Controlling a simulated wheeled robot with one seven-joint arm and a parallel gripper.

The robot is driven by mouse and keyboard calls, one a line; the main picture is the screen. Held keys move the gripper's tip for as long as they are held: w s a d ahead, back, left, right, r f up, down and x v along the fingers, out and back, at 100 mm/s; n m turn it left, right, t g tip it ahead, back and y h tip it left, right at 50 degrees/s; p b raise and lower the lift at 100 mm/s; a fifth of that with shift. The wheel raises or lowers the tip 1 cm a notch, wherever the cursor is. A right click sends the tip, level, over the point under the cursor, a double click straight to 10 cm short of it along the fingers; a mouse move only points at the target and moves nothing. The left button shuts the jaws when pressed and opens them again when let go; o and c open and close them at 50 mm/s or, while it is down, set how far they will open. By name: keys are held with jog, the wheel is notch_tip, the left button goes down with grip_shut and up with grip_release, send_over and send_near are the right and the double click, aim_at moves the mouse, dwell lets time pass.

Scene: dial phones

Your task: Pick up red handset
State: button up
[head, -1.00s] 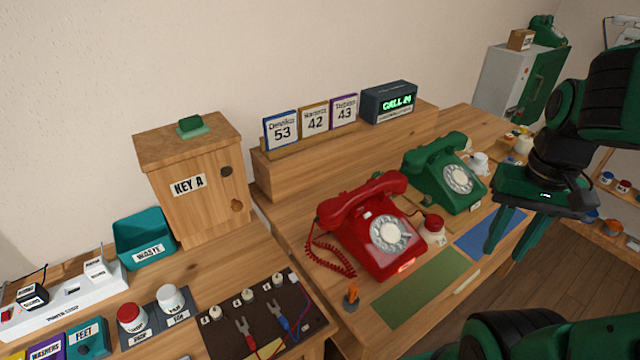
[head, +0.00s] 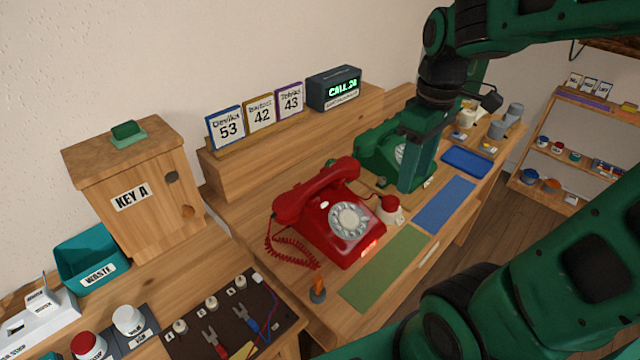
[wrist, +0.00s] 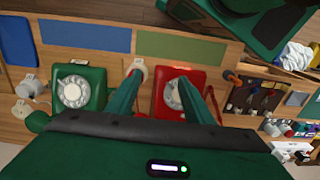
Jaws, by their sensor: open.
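The red handset (head: 318,188) lies on its cradle across the top of the red dial phone (head: 343,232), its coiled cord hanging at the left. My gripper (head: 410,187) points down in front of the green dial phone (head: 376,152), to the right of the red handset and apart from it. In the wrist view my gripper (wrist: 160,76) shows two spread fingers with nothing held, partly overlapping the red phone (wrist: 172,100). The handset cannot be made out clearly there; my gripper's body covers that part. The green phone (wrist: 80,88) shows at left.
A red button on a pale base (head: 390,207) stands between the phones. Green (head: 385,268) and blue (head: 443,205) mats lie in front. A low wooden shelf (head: 290,135) with number cards and a lit "CALL" display stands behind. An orange-handled item (head: 317,288) is at front left.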

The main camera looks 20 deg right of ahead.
jog(key=w+a+r+n, duration=0.1)
jog(key=w+a+n, duration=0.4)
jog(key=w+n, duration=0.3)
jog(key=n, duration=1)
send_near(320, 177)
jog(key=shift+w+a+f, duration=0.1)
jog(key=shift+w+a, duration=0.05)
jog(key=shift+w, duration=0.05)
notch_tip(320, 177, down, 10)
jog(key=shift+s+f, duration=0.15)
